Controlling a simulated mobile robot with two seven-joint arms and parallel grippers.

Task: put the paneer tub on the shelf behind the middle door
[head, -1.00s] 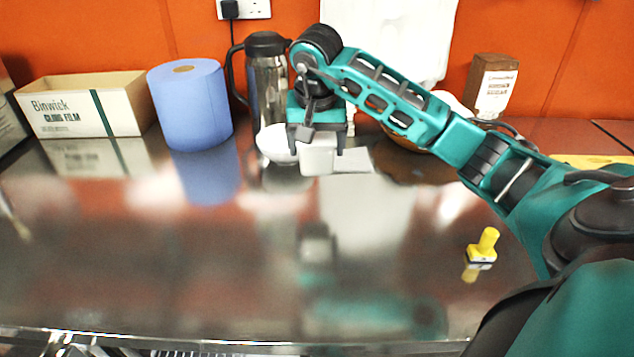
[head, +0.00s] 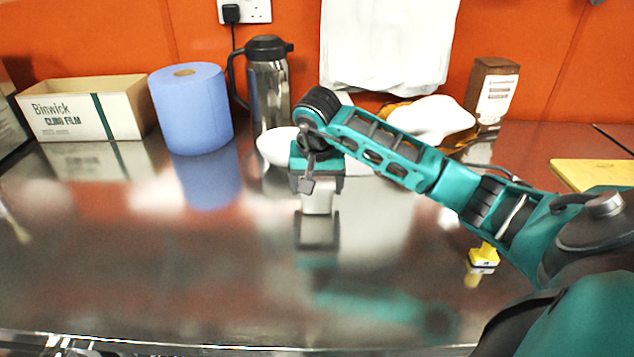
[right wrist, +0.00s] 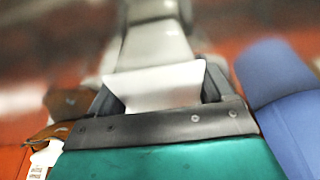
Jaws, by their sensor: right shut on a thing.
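My right gripper (head: 318,187) points down over the steel counter and is shut on the white paneer tub (head: 318,204). The tub's lower part shows below the jaws; its upper part is hidden by them. I cannot tell whether its base touches the counter. In the right wrist view the tub (right wrist: 158,88) sits between the two dark fingers of the gripper (right wrist: 160,95). The middle door and its shelf are not in view. My left gripper is not in view.
Behind the tub stand a white bowl (head: 277,146) and a steel flask (head: 268,85). A blue paper roll (head: 191,108) and cling film box (head: 85,110) stand at left. A yellow-handled item (head: 484,260) lies under my right arm. The counter (head: 130,270) is clear at front.

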